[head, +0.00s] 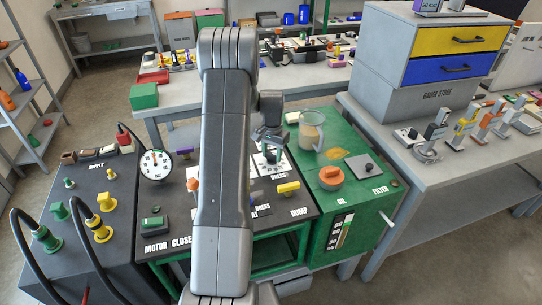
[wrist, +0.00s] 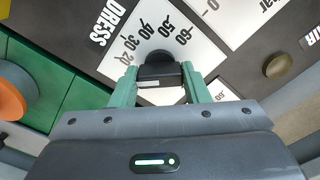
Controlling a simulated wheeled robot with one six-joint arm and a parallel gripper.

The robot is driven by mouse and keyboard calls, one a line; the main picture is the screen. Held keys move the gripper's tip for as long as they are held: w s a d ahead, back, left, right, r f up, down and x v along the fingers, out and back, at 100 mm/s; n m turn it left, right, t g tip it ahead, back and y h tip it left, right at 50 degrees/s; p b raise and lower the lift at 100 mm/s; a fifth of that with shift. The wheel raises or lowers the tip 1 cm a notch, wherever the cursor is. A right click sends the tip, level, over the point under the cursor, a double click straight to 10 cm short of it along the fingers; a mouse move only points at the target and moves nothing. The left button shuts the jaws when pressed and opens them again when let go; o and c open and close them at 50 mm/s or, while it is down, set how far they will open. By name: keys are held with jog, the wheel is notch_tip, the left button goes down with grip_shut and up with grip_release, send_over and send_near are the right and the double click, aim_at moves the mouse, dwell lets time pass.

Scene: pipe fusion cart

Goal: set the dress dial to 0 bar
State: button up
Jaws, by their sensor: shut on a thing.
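The dress dial is a white plate (wrist: 118,64) labelled DRESS, with a scale whose figures from about 20 to 60 show in the wrist view. Its black knob (wrist: 155,58) stands in the middle of the plate. My gripper (wrist: 159,85) is shut on this knob, with one green finger on each side. The knob's pointer and the low end of the scale are hidden by my gripper, so I cannot tell the setting. In the head view my gripper (head: 268,142) is over the dial plate (head: 262,165), which my arm partly covers.
A round white gauge (head: 155,165) stands left of my arm. A yellow DUMP handle (head: 288,188) is in front of the dial. Another white scale plate (wrist: 240,18) lies beside the dial.

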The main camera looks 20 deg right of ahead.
aim_at(271, 153)
jog(key=n+b, duration=0.1)
jog(key=n, duration=0.3)
jog(key=shift+w+n+b, duration=0.15)
jog(key=shift+n+b, duration=0.15)
jog(key=shift+n, duration=0.1)
jog(key=shift+r+n+b, duration=0.2)
jog(key=shift+n+b, duration=0.3)
jog(key=shift+n, duration=1.7)
jog(key=shift+w, duration=0.1)
jog(key=o, duration=1)
jog(key=shift+c, duration=0.2)
jog(key=shift+f, duration=0.1)
notch_tip(271, 153, up, 14)
jog(key=shift+a+f+b, duration=0.1)
jog(key=shift+b, duration=0.25)
